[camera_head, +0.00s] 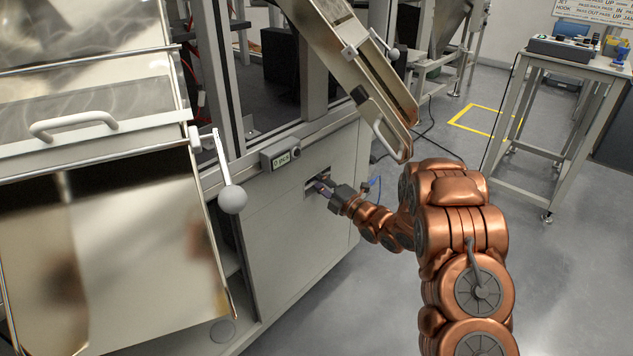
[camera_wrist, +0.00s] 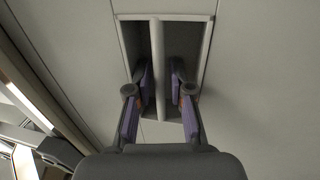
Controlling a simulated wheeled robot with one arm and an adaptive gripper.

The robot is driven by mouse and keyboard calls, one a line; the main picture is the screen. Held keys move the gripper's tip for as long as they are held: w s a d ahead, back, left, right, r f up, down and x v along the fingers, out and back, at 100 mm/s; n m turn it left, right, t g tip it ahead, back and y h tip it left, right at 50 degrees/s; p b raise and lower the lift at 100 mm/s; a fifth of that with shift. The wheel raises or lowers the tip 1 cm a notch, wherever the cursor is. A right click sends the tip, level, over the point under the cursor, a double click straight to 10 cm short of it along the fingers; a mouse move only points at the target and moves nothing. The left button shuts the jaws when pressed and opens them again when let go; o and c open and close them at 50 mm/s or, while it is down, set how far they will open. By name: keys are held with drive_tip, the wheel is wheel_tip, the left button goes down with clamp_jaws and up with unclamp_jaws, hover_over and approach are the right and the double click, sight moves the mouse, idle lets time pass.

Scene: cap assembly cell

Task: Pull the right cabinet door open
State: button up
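The grey cabinet door (camera_head: 290,240) is in the lower front of the machine and looks shut, flush with the panel around it. Its recessed pocket (camera_head: 311,184) is near the top of the panel. In the wrist view a vertical handle bar (camera_wrist: 156,40) runs through the pocket. My gripper (camera_head: 325,187) reaches into the pocket. In the wrist view my gripper (camera_wrist: 161,75) has its two purple-padded fingers on either side of the bar. The left finger is close to the bar, and a dark gap shows between the bar and the right finger. The fingers look open; contact is not clear.
A counter box (camera_head: 281,153) sits on the ledge above the door. A metal chute (camera_head: 365,75) hangs above my arm. A shiny hopper with a ball-ended lever (camera_head: 232,199) juts out at left. A table (camera_head: 585,65) stands at right; the floor between is clear.

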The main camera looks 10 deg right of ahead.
clamp_jaws()
idle(0.4)
drive_tip(key=shift+s+a+y, duration=0.15)
drive_tip(key=shift+s+y, duration=0.05)
drive_tip(key=shift+y, duration=0.1)
